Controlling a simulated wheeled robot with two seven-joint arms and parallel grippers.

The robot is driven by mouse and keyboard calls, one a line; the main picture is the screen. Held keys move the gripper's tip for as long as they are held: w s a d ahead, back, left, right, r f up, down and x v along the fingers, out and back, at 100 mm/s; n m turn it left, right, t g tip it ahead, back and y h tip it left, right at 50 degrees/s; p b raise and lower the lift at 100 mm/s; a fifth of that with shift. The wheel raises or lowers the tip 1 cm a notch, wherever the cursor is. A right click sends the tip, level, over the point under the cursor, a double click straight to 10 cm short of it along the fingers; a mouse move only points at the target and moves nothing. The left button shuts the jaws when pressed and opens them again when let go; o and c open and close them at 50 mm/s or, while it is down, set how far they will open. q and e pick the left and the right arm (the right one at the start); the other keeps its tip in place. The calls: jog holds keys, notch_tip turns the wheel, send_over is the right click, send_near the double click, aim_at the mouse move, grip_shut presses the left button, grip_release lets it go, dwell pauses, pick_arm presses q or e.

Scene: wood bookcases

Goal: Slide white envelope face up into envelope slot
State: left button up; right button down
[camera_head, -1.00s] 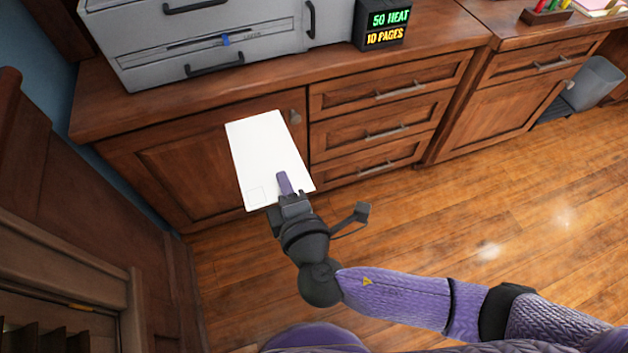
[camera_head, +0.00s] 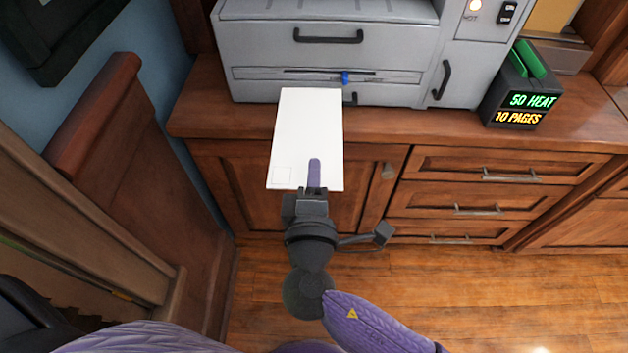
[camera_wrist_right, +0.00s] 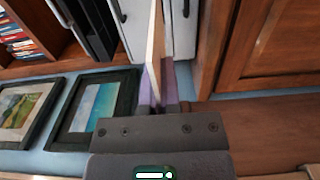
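The white envelope (camera_head: 308,125) is held out flat in front of the grey machine, with a faint square outline on its upper face near the near left corner. My right gripper (camera_head: 314,178) is shut on its near edge, one purple finger on top. The right wrist view shows the envelope (camera_wrist_right: 155,50) edge-on between the purple fingers (camera_wrist_right: 158,90). The grey machine (camera_head: 400,92) has a narrow horizontal slot (camera_head: 290,75) with a blue tab (camera_head: 345,78). The envelope's far edge appears just below this slot; I cannot tell the gap. My left gripper is not in view.
The machine stands on a wooden counter (camera_head: 230,120) above cabinet doors and drawers. A black display (camera_head: 512,100) reading "50 HEAT" and "10 PAGES" stands to its right. A wooden panel (camera_head: 110,150) rises at the left. Floor (camera_head: 480,295) is open at the right.

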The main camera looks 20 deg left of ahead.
aim_at(315, 155)
jog(key=shift+b+x, duration=0.35)
jog(key=shift+x, duration=1.5)
